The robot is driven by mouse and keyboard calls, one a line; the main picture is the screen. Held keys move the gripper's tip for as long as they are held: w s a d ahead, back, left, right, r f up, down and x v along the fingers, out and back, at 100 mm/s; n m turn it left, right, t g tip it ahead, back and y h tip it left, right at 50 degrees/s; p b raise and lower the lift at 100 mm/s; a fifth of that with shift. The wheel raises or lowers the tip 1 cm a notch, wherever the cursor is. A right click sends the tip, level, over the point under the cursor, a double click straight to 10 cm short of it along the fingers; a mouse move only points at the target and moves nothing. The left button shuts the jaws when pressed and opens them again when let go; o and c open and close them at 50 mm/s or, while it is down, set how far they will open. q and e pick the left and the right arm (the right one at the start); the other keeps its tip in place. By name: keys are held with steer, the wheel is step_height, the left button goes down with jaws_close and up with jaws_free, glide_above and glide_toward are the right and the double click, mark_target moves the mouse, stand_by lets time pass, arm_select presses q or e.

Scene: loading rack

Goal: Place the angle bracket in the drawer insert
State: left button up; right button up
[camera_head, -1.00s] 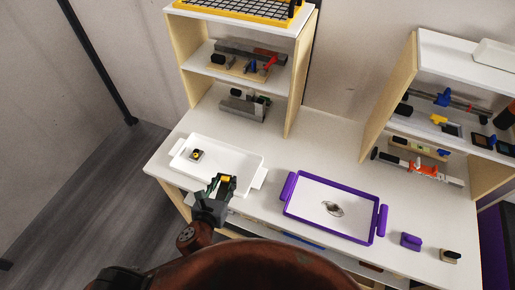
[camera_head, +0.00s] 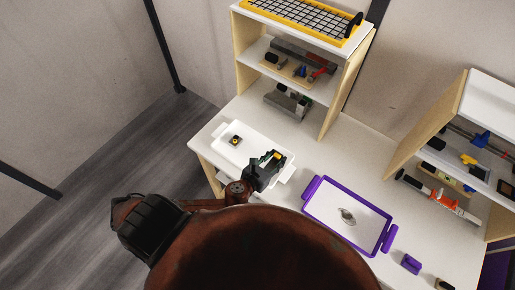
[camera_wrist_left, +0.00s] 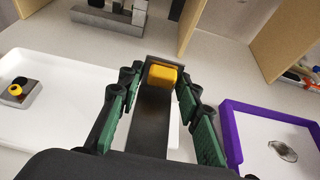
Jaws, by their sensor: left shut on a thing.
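My left gripper (camera_head: 267,166) is over the right end of a white tray with handles (camera_head: 222,153). In the left wrist view (camera_wrist_left: 160,105) its green fingers stand on both sides of a dark grey metal strip with a raised far end, which looks like the angle bracket (camera_wrist_left: 152,120). A yellow block (camera_wrist_left: 162,75) shows at that far end; I cannot tell whether it belongs to it. The gripper is shut on this piece. A purple-rimmed tray (camera_head: 336,185) lies to the right. I cannot tell which tray is the drawer insert. My right gripper is not in view.
A small grey part with a yellow and black top (camera_head: 235,140) sits in the white tray. A small metal piece (camera_head: 348,216) lies in the purple-rimmed tray. Wooden-sided shelves (camera_head: 345,85) stand behind. A purple block (camera_head: 411,263) is at the right. The bench between the trays and shelves is clear.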

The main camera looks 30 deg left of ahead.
arm_select(q)
steer(key=w+a+f, duration=0.4)
steer(key=w+a+f+b, duration=0.1)
steer(key=w+a+f, duration=0.3)
steer(key=shift+w+a+f, duration=0.2)
steer(key=shift+w+f, duration=0.1)
steer(key=shift+w, duration=0.1)
steer(key=shift+w+a+f, duration=0.25)
steer(key=shift+a+f, duration=0.05)
steer(key=shift+f, duration=0.2)
step_height(320, 180, down, 2)
steer(key=shift+f+b, duration=0.25)
steer(key=shift+b, duration=0.35)
steer(key=shift+f, duration=0.25)
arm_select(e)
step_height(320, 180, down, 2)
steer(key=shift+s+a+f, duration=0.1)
